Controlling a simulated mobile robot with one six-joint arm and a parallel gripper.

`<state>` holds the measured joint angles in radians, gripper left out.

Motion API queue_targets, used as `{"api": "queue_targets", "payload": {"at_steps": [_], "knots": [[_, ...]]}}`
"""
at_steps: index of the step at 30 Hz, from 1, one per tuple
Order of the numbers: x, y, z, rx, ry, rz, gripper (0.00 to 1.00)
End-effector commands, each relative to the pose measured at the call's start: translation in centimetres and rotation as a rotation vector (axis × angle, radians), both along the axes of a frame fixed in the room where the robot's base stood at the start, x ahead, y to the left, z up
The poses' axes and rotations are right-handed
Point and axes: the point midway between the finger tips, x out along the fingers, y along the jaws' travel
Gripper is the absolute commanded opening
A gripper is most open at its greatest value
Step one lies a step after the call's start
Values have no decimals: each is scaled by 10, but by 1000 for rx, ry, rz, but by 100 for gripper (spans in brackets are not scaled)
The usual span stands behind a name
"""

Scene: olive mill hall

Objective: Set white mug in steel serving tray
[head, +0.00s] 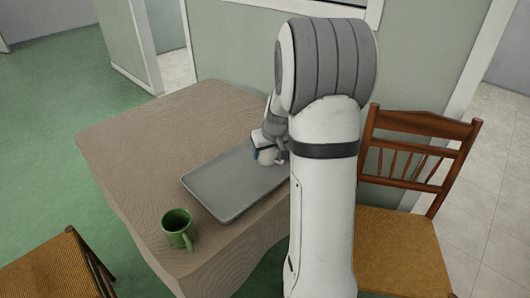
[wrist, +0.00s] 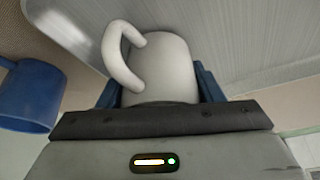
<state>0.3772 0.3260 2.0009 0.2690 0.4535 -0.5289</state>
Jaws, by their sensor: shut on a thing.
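The white mug (wrist: 172,70) is between the blue fingers of my gripper (wrist: 158,86) in the wrist view, its handle to the left. My gripper is shut on it. The grey steel serving tray (head: 222,189) lies flat and empty where visible on the table in the head view. It also shows behind the mug in the wrist view (wrist: 250,40). In the head view my gripper (head: 267,153) is at the tray's far right part, partly hidden by my arm. I cannot tell whether the mug touches the tray.
A green mug (head: 178,230) stands on the table (head: 150,140) just left of the tray's near end. A blue mug (wrist: 30,97) is at the left in the wrist view. Wooden chairs stand at right (head: 400,240) and lower left (head: 50,270). The table's left part is clear.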

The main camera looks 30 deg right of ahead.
Motion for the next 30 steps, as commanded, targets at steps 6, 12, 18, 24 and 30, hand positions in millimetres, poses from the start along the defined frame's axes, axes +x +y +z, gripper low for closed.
{"api": "queue_targets", "payload": {"at_steps": [6, 12, 18, 24, 30], "knots": [[1, 0, 1, -1, -2, 1, 32], [0, 0, -2, -1, -1, 2, 65], [0, 1, -2, -1, -1, 2, 69], [0, 1, 5, -1, -2, 3, 69], [-14, 2, 40, -4, -6, 3, 69]]}}
